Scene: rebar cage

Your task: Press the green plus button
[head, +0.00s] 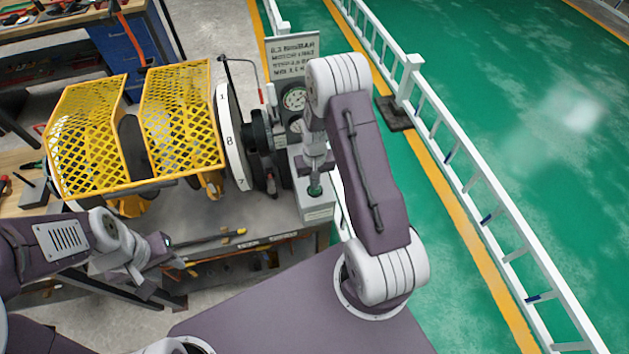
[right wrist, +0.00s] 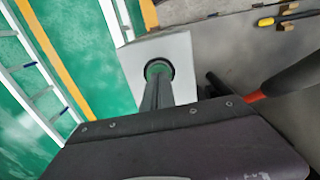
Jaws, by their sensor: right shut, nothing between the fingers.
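The green button (right wrist: 158,67) is round, with a dark ring, on top of a light grey box in the right wrist view. No plus mark can be made out on it. My right gripper (right wrist: 157,88) is shut and empty, its fingertips over the button and hiding part of it. I cannot tell whether they touch. In the head view my right gripper (head: 315,186) points down at the grey box (head: 318,208) on the machine's right end. My left gripper (head: 178,265) is off to the left, low by the bench front; its jaws are unclear.
A machine with yellow mesh guards (head: 180,118) stands left of the grey box. A gauge (head: 294,98) and a sign (head: 293,55) are behind the box. A white railing (head: 470,170) runs along the right. A red-handled lever (right wrist: 258,96) lies beside the box.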

